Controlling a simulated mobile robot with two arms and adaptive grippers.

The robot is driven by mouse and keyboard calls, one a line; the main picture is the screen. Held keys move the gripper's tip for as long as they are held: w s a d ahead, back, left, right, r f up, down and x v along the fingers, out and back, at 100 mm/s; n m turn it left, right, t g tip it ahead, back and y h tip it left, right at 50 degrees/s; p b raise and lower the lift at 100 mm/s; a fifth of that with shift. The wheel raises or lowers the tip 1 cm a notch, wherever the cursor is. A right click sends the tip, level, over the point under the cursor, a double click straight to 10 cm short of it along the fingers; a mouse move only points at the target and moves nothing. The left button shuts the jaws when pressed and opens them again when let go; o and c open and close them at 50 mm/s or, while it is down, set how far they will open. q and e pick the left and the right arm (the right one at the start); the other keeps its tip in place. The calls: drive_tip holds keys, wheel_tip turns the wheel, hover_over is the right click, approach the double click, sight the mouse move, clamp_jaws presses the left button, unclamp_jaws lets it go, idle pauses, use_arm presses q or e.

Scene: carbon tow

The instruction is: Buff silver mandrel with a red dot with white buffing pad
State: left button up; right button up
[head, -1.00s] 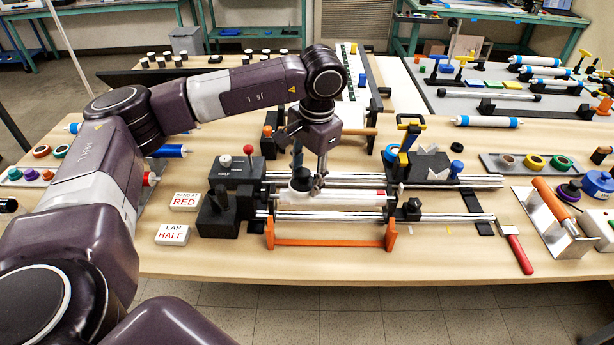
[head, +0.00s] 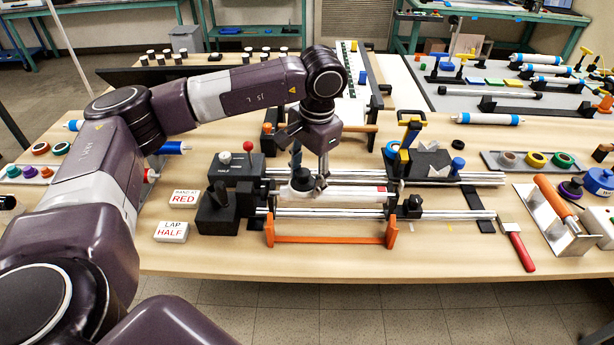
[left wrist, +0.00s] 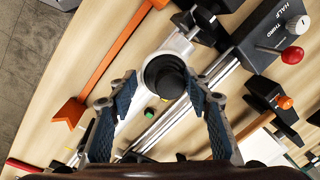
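A pale silver-white mandrel (head: 348,192) lies level in a fixture of rails and black end blocks; a small red mark shows near its right end. It also shows in the left wrist view (left wrist: 135,112). A round black piece with a knob (head: 302,180) is at the mandrel's left part; in the left wrist view it (left wrist: 168,78) covers some of the mandrel. My right gripper is not in view.
A black control box (head: 236,171) with a red knob stands behind left. An orange stand (head: 330,239) runs along the front. A red-handled tool (head: 519,248) and tape rolls (head: 536,160) lie right.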

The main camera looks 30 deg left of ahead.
use_arm(q)
drive_tip(key=shift+r, duration=0.35)
idle(0.4)
clamp_jaws()
